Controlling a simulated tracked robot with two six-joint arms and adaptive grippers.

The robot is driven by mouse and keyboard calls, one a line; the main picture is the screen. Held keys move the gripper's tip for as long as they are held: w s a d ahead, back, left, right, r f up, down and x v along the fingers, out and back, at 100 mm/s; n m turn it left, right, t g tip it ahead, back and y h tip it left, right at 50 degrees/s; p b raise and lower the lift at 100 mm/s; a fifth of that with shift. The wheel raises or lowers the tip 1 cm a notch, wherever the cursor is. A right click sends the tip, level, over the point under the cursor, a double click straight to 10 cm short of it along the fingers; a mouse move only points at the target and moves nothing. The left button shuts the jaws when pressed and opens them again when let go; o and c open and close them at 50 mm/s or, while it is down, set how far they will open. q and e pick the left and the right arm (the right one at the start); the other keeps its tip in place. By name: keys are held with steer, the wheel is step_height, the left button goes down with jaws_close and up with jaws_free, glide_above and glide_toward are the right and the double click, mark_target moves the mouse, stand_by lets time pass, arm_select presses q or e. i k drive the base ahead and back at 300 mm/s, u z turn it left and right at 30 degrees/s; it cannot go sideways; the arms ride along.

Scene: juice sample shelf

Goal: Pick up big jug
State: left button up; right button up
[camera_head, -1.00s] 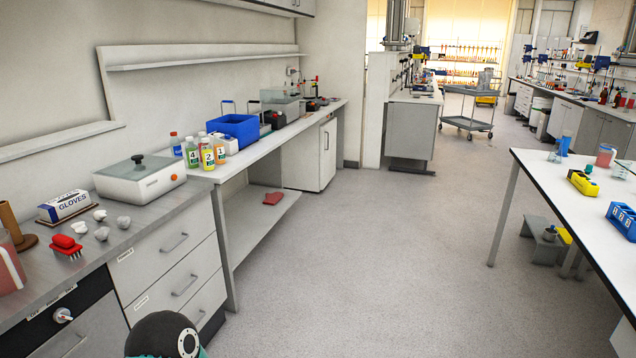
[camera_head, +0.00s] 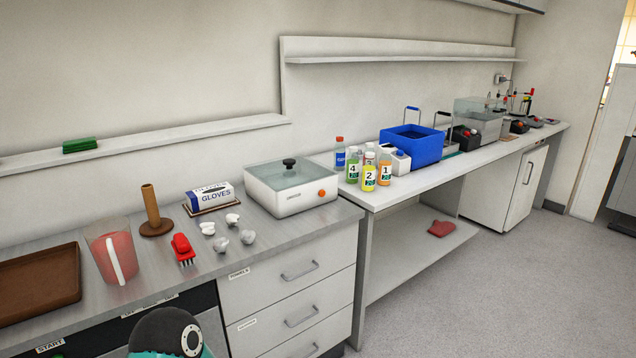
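A big jug (camera_head: 101,252), clear with a pinkish-red content and a pale handle, stands upright on the grey counter at the left. It is between a brown tray and a red brush. A dark rounded part of my own arm with a teal edge shows at the bottom, below the counter's front edge. No gripper fingers are visible, and nothing is seen touching the jug.
A brown tray (camera_head: 40,284), wooden stand (camera_head: 155,212), red brush (camera_head: 183,248), crumpled white pieces (camera_head: 221,241), glove box (camera_head: 210,198) and white lidded device (camera_head: 291,188) surround the jug's area. Bottles (camera_head: 369,172) and a blue crate (camera_head: 412,146) stand further right. Floor at right is clear.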

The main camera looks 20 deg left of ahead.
mark_target(109, 240)
steer(key=u, duration=0.6)
steer(key=i, duration=1.1)
steer(key=u, duration=0.7)
steer(key=k, duration=0.8)
steer(key=u, duration=0.15)
steer(key=i, duration=0.85)
steer(key=z, duration=0.1)
